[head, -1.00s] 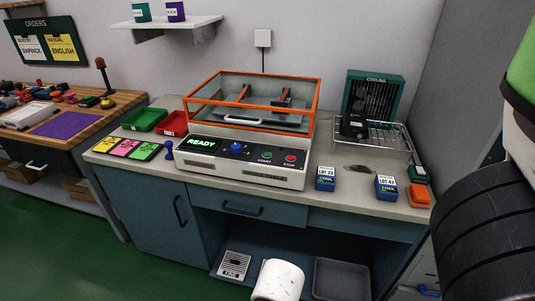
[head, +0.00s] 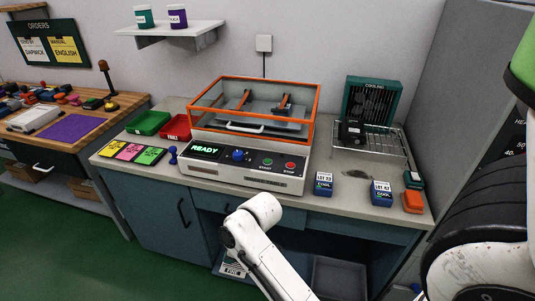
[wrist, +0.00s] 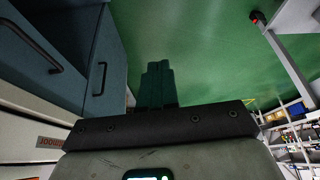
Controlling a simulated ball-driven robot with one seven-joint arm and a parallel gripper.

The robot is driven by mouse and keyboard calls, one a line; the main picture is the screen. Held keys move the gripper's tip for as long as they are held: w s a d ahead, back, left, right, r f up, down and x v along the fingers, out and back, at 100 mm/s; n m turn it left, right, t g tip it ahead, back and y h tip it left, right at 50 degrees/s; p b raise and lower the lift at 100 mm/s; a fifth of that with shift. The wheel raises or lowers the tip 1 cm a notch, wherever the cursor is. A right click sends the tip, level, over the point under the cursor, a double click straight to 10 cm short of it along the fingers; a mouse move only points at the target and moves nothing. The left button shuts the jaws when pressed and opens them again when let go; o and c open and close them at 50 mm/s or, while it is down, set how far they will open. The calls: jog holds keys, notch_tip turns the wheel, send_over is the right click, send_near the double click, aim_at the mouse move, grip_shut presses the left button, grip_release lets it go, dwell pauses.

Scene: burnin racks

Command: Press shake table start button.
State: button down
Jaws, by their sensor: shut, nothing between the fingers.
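The shake table (head: 262,181) is a white box on the counter with an orange-framed clear cover (head: 254,96) over its plate. Its green display (head: 205,150) reads READY. The green start button (head: 267,162) sits on the front panel, between a blue knob (head: 238,155) and the red stop button (head: 290,166). My gripper (wrist: 158,84) shows in the wrist view with its dark fingers together and empty, above the green floor. In the head view my white arm rises in front of the counter below the panel; the fingers cannot be made out there.
Blue lot boxes (head: 324,184) and an orange block (head: 413,200) stand right of the shake table. A cooling fan (head: 371,104) and wire rack (head: 388,143) are behind them. Green (head: 148,122) and red (head: 176,128) trays lie left. Cabinet drawers show in the wrist view (wrist: 103,60).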

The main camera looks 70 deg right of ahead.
jog(key=w+d+r+t+p, duration=0.1)
jog(key=w+d+r+p, duration=0.15)
jog(key=d+r, duration=0.35)
notch_tip(320, 180, up, 15)
jog(key=n+t+h+p, duration=0.3)
jog(key=n+p, duration=0.1)
send_over(270, 162)
jog(key=shift+w+d+f, duration=0.1)
jog(key=shift+f, duration=0.05)
notch_tip(270, 162, down, 9)
jog(key=b, duration=0.6)
dwell(0.5)
jog(key=shift+f+b, duration=0.35)
